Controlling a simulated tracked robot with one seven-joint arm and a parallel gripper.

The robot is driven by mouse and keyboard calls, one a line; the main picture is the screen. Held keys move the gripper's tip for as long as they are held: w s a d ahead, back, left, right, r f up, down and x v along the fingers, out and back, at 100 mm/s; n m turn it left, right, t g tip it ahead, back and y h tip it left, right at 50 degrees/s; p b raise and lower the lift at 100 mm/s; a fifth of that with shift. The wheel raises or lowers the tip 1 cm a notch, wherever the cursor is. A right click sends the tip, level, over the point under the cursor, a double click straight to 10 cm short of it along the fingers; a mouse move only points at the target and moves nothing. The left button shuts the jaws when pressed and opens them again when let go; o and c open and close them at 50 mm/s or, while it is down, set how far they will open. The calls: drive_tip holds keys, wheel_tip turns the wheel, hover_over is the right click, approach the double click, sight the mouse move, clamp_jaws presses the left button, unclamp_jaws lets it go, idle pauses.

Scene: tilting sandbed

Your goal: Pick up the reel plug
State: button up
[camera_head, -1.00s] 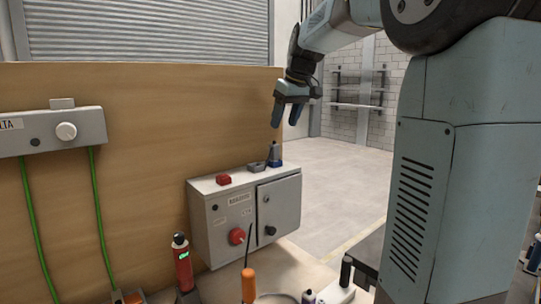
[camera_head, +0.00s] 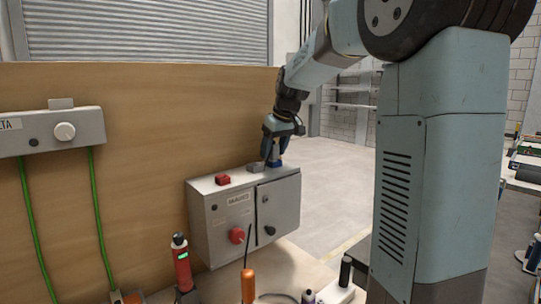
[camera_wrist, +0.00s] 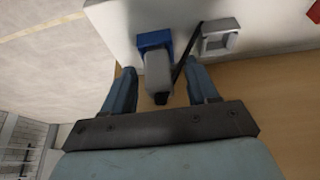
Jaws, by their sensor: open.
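The reel plug (camera_head: 274,163), with a blue base and a grey body, stands on the right end of the top of a grey cabinet. In the wrist view the reel plug (camera_wrist: 158,72) lies between the two fingers, with its blue part beyond the fingertips. My gripper (camera_head: 276,151) is open and lowered over the plug from above. In the wrist view the open gripper (camera_wrist: 163,71) has one finger on each side, with a visible gap at the left; contact on the right is unclear. In the head view the fingers hide much of the plug.
A grey square socket piece (camera_head: 255,168) and a red block (camera_head: 222,179) sit on the cabinet (camera_head: 215,225) beside the plug. A dark strip (camera_wrist: 184,62) runs close to the right finger. A wooden panel (camera_head: 140,120) stands behind. Open floor lies right of the cabinet.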

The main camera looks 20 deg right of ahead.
clamp_jaws()
idle(0.5)
